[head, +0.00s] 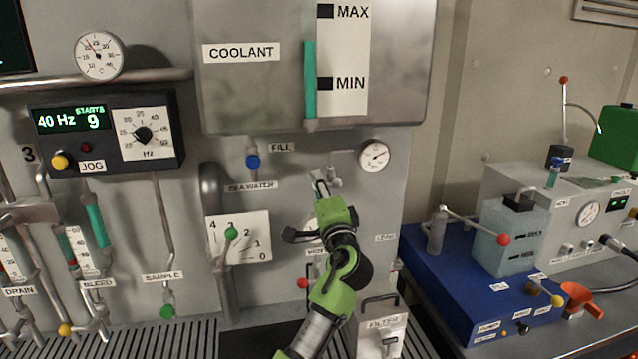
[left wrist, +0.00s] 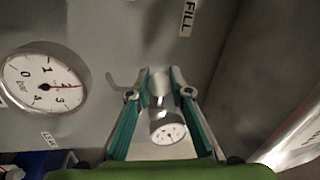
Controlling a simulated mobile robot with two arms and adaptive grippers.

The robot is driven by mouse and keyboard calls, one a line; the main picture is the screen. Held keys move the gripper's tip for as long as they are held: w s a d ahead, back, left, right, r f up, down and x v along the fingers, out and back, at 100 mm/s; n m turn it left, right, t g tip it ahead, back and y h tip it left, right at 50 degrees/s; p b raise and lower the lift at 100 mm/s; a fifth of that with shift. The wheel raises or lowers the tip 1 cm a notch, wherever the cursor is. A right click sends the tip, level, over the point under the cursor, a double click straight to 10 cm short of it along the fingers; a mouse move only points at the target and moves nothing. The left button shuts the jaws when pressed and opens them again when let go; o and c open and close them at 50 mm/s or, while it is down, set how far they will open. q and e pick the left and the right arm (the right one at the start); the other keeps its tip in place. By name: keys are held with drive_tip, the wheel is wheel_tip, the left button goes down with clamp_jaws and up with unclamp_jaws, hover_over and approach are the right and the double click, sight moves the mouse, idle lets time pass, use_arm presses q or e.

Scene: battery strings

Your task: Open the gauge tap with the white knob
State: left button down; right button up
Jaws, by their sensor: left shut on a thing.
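The gauge tap's pale knob (head: 334,180) sits on the grey panel just below and left of a round gauge (head: 374,155). My left gripper (head: 321,182) reaches up to it, its fingertips at the knob. In the left wrist view the two teal-sided fingers of my left gripper (left wrist: 164,88) are close together, with the pale knob (left wrist: 158,82) between their tips. My right gripper is out of view.
The coolant tank (head: 230,95) overhangs just above. A blue-knobbed fill valve (head: 253,161) is to the left and a numbered plate with a green knob (head: 231,234) lower left. Another small gauge (left wrist: 168,130) lies beyond my fingers. A blue unit (head: 480,290) stands right.

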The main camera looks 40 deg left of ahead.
use_arm(q)
drive_tip(key=shift+r, duration=0.25)
drive_tip(key=c, duration=1.8)
unclamp_jaws()
drive_tip(key=shift+a, duration=0.1)
drive_tip(key=shift+f, duration=0.15)
drive_tip(key=shift+f, duration=0.1)
drive_tip(key=shift+s+d, duration=0.2)
drive_tip(key=shift+d, duration=0.1)
drive_tip(key=v, duration=1.1)
drive_tip(key=shift+s+f, duration=0.1)
